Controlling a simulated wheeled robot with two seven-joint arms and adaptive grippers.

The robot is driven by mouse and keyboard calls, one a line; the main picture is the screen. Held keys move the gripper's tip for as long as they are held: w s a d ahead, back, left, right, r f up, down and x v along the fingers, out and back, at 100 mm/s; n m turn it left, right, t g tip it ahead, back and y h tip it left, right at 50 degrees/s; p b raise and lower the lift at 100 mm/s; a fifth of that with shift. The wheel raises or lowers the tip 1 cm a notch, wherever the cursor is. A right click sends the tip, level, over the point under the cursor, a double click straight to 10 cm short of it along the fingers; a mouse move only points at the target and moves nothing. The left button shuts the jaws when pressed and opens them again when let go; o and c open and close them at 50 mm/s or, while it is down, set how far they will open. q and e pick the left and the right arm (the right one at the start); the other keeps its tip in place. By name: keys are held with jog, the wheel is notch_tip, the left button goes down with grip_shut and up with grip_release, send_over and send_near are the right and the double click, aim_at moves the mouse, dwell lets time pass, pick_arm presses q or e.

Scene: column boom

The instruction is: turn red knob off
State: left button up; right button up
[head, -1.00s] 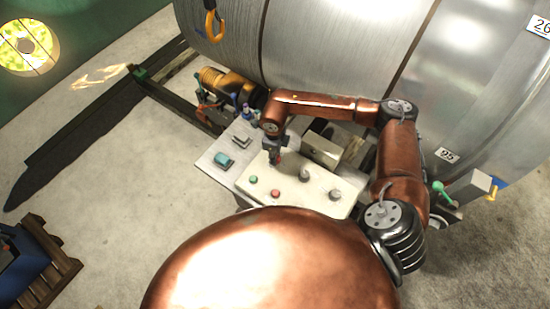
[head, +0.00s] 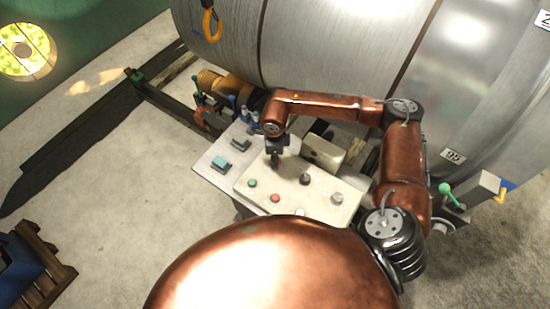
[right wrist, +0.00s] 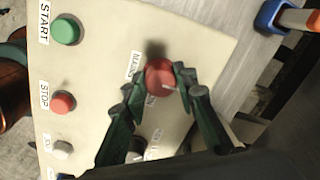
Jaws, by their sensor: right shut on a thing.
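The red knob (right wrist: 160,76) sits on the pale control panel (right wrist: 105,55) in the right wrist view, beside a partly hidden label. A small light mark shows on its lower right side. My right gripper (right wrist: 157,82) is shut on the red knob, one dark finger on each side of it. In the head view my right gripper (head: 275,160) points down at the upper part of the panel (head: 320,200) and hides the knob there. My left gripper is not in view.
A green START button (right wrist: 66,29), a red STOP button (right wrist: 62,102) and a white knob (right wrist: 61,149) lie left of the gripper. In the head view a black knob (head: 305,179) and a grey knob (head: 337,198) stand on the panel. A large metal drum (head: 330,50) lies behind.

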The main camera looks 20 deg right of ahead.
jog(key=shift+w+r, duration=0.1)
jog(key=shift+w, duration=0.05)
jog(key=o, duration=1.2)
jog(key=shift+c, duration=0.2)
notch_tip(320, 180, up, 12)
jog(key=shift+s, duration=0.25)
jog(key=shift+a, duration=0.1)
